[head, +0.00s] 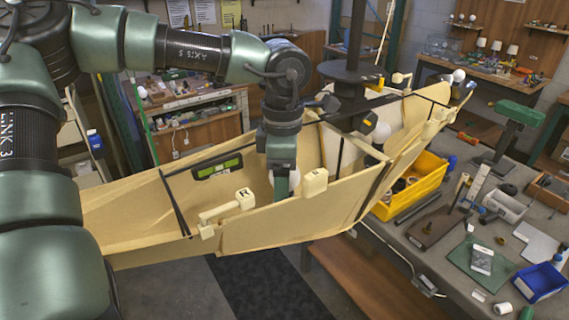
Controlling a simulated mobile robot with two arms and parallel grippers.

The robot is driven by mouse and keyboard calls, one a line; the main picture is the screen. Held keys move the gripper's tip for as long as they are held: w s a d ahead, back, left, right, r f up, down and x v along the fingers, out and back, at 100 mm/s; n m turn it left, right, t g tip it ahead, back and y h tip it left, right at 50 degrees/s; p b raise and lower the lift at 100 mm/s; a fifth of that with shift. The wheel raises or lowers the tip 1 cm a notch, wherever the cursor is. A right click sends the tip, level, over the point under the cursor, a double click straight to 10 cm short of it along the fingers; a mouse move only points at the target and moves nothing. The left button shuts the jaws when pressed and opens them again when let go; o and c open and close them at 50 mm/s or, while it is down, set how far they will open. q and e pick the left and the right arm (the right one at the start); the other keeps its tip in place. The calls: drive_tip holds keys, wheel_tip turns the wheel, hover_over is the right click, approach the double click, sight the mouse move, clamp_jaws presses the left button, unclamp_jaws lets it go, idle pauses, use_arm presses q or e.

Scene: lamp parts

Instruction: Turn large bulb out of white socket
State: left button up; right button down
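My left gripper (282,185) points down inside a tan, boat-shaped fixture. A rounded white thing, apparently a bulb (294,180), shows beside and behind its near finger. That finger hides most of the bulb, so I cannot tell whether the fingers touch it. The socket under it is hidden behind the tan side panel (270,222). Other pale bulbs show on the fixture's far part, one near the middle (381,132) and one at the far end (459,76). My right gripper is not in view.
A black pole (356,35) rises from the fixture's dark hub (350,72). A workbench at right carries a yellow bin (432,170), a blue tray (541,281), a green-headed stand (520,112) and loose tools. The fixture's raised side panels surround the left gripper closely.

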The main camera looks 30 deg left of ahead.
use_arm(q)
drive_tip(key=shift+w+d+f, duration=0.15)
drive_tip(key=shift+f, duration=0.65)
drive_tip(key=c, duration=1.2)
drive_tip(key=o, duration=0.4)
drive_tip(key=shift+c, duration=0.2)
drive_tip(key=c, duration=0.4)
drive_tip(key=shift+o, duration=0.2)
drive_tip(key=shift+b, duration=0.35)
drive_tip(key=shift+n+b, duration=0.6)
drive_tip(key=shift+n, duration=0.2)
drive_tip(key=shift+n+b, duration=1.9)
drive_tip(key=shift+n, duration=0.2)
drive_tip(key=shift+n+b, duration=0.3)
drive_tip(key=shift+n, duration=0.2)
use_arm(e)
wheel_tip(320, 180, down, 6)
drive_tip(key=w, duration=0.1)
